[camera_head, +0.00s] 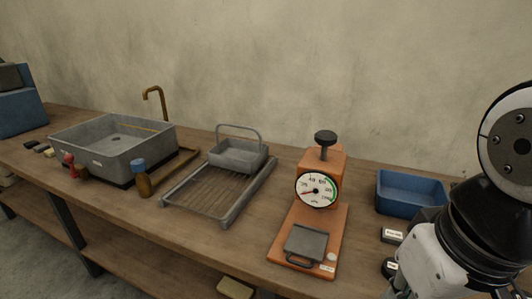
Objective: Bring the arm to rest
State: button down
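My arm (445,255) rises along the right edge of the head view, with white links and black joints. Its bent upper part (508,140) stands in front of the bench's right end and the wall. I cannot make out my gripper or its fingertips in this view. No thing is seen held. The arm hides part of the bench's right end and what lies behind it.
A wooden bench (225,222) carries a grey basin (110,160), a slatted rack (205,195) with a handled grey tray (238,152), an orange dial press (320,185) and a blue bin (410,192). Small labelled blocks (392,236) lie close beside my arm.

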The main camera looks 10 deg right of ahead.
notch_tip(320, 180, up, 10)
jog(key=t+p, duration=0.1)
jog(key=p, duration=0.7)
jog(key=shift+s+d+t, duration=0.15)
jog(key=shift+t, duration=0.25)
jog(key=shift+f, duration=0.1)
